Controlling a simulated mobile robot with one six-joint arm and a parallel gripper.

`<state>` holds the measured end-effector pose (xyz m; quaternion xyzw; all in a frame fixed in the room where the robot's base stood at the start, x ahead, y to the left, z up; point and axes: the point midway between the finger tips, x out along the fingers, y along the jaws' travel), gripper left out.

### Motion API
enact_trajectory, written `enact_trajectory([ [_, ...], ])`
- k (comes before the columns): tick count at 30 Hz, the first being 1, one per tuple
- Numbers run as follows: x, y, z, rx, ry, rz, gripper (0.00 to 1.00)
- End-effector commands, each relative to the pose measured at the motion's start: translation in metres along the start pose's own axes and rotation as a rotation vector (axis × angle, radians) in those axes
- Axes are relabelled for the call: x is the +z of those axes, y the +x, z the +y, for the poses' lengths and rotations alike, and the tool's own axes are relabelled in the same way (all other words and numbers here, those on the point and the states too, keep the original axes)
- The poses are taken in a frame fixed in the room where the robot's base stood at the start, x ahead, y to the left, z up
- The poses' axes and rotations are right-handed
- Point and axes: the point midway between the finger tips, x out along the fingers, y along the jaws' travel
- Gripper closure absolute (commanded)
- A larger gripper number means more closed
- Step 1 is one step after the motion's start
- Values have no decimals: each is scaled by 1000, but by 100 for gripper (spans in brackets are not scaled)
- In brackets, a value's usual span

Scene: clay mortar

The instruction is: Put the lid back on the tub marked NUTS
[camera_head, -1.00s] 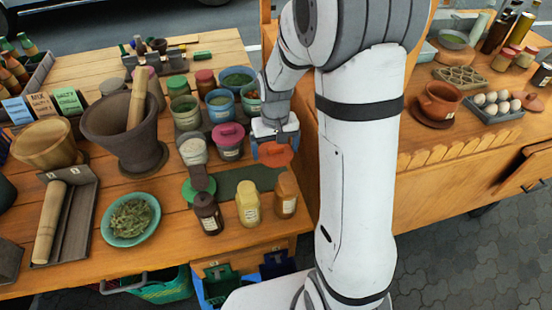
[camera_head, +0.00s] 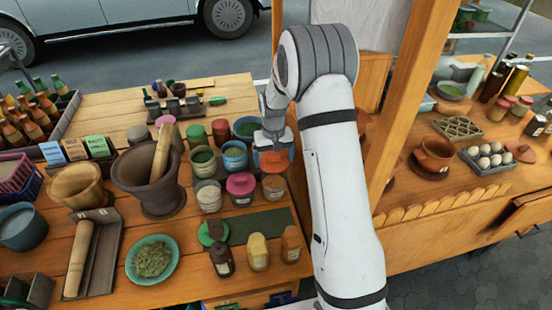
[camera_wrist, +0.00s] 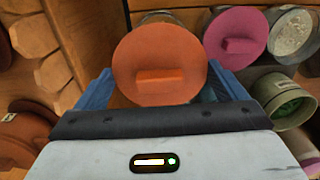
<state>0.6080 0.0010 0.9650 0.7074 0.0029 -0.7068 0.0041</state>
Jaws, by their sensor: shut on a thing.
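My gripper (camera_head: 271,157) is shut on an orange round lid (camera_head: 279,163), which also shows large in the wrist view (camera_wrist: 160,52). Its block-shaped knob faces the wrist camera, and the blue fingers flank the lid. A pale tub rim (camera_wrist: 157,17) peeks out past the lid in the wrist view. The lid looks held above the tub, apart from it. I cannot read NUTS on any tub.
A pink-lidded tub (camera_head: 240,190) stands close to the left, with a pale tub (camera_head: 209,196) beyond it. Open green (camera_head: 203,161) and blue (camera_head: 234,157) tubs stand behind. Small bottles (camera_head: 258,252) stand in front. A wooden post (camera_head: 400,100) rises to the right.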

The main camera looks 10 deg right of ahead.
Motion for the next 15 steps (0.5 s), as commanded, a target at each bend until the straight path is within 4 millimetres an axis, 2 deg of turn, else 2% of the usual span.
enact_trajectory([
  [8,-1,11,0,0,0,-1,30],
  [15,-1,32,0,0,0,-2,30],
])
